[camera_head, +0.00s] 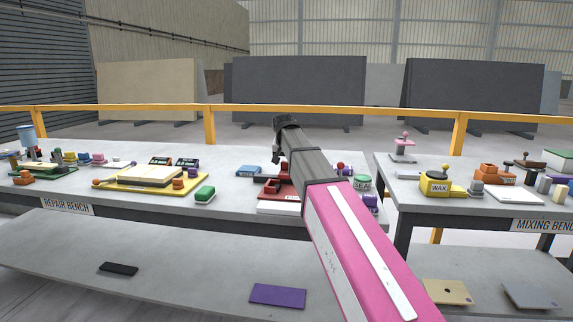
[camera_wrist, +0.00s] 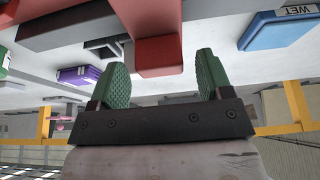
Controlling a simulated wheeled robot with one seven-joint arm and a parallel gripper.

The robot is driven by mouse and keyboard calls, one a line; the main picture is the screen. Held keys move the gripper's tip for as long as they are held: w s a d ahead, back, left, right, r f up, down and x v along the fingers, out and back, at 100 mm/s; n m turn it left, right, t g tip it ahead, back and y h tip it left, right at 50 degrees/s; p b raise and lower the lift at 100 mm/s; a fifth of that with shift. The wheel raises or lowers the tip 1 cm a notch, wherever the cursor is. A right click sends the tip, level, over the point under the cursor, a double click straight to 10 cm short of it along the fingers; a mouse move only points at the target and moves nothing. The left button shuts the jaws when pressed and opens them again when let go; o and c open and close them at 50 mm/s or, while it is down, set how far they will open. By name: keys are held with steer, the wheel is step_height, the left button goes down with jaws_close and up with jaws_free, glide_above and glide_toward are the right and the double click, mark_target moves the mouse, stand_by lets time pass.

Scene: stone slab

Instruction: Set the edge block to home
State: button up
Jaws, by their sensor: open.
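A red block (camera_wrist: 158,52) hangs into the space between my fingers in the wrist view, with a gap on both sides. It appears joined to a wider red part behind it; no label marks it as the edge block. My gripper (camera_wrist: 160,66) is open, its two green ribbed fingers apart and empty. A red fixture with a dark bar (camera_head: 271,190) sits on the repair bench in the head view, partly behind my arm. I cannot tell a home mark.
A blue block marked WET (camera_wrist: 278,28) lies right of the fingers, a purple block (camera_wrist: 78,76) left. A yellow rail (camera_head: 330,109) runs behind; the mixing bench (camera_head: 415,190) stands right.

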steer(key=shift+w+f, duration=0.25)
steer(key=shift+f, duration=0.45)
steer(key=shift+c, duration=0.3)
steer(key=c, duration=1.2)
steer(key=a, duration=0.3)
steer(key=w+a, duration=0.1)
steer(key=a, duration=0.5)
steer(key=shift+w, duration=0.4)
steer(key=o, duration=1.3)
steer(key=shift+c, duration=0.2)
steer(key=shift+r, duration=0.1)
